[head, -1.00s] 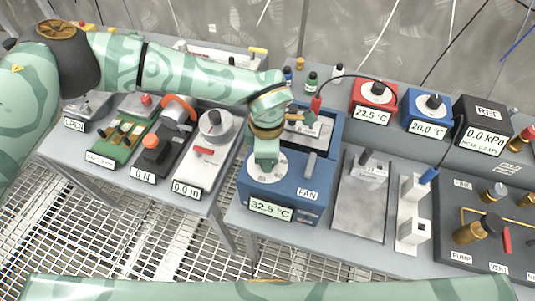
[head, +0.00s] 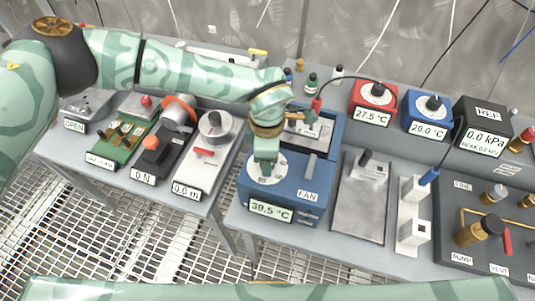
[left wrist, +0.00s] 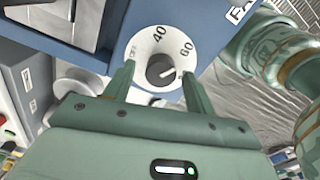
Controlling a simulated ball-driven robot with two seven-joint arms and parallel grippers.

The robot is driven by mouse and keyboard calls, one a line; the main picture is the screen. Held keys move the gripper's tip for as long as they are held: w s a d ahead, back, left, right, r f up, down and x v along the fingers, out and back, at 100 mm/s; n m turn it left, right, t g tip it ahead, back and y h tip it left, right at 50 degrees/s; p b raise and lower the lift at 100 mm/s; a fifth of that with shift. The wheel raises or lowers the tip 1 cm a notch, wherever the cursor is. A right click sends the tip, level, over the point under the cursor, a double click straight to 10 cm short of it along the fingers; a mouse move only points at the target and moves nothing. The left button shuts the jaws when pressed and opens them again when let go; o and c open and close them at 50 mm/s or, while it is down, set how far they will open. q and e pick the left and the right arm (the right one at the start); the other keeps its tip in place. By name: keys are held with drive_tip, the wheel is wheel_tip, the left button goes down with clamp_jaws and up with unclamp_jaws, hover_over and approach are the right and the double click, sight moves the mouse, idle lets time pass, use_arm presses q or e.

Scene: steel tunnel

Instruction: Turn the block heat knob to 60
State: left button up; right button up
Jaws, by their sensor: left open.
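The block heat knob (left wrist: 160,69) is dark and sits in the middle of a white dial marked OFF, 40 and 60 (left wrist: 148,48). The dial is on top of the blue heater block (head: 284,194), whose display (head: 271,208) reads 39.5 °C. My left gripper (left wrist: 161,72) is open, with one finger on each side of the knob. In the head view it comes down over the dial and hides the knob. A pale mark on the knob seems to point right, near the 60 side; its exact setting cannot be told. My right gripper is not in view.
A red meter (head: 373,104) behind reads 27.5 °C, with a black cable running to a red-handled probe (head: 316,105) at the block. A blue meter (head: 428,110) reads 20.0 °C.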

use_arm(q)
wheel_tip(320, 180, up, 16)
drive_tip(key=shift+f+p, duration=0.15)
drive_tip(key=shift+p, duration=0.15)
